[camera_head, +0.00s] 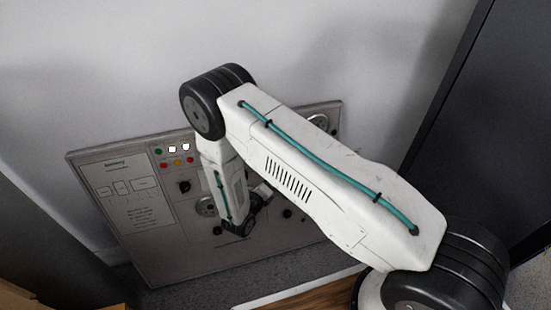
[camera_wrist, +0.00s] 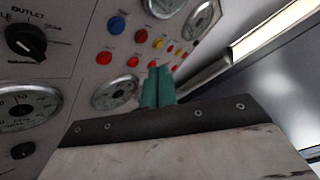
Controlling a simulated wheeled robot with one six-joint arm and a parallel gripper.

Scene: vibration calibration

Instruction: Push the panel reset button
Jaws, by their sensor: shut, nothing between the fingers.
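The grey control panel (camera_head: 165,250) leans against the wall in the head view, partly hidden by my arm. In the wrist view, its face (camera_wrist: 85,75) carries a blue button (camera_wrist: 116,25), a red button (camera_wrist: 103,58), another red button (camera_wrist: 141,36) and a yellow button (camera_wrist: 158,43). I cannot read which is the reset button. My gripper (camera_wrist: 158,72) shows two teal fingers pressed together with nothing between them, in front of the panel near the small buttons. I cannot tell whether the tips touch it. In the head view the fingers are not clearly visible.
Round gauges (camera_wrist: 115,92) and a black outlet knob (camera_wrist: 25,42) are on the panel near my gripper. Small coloured lights (camera_head: 174,150) sit at its upper left in the head view. A dark cabinet (camera_head: 490,110) stands at right. The wall above is bare.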

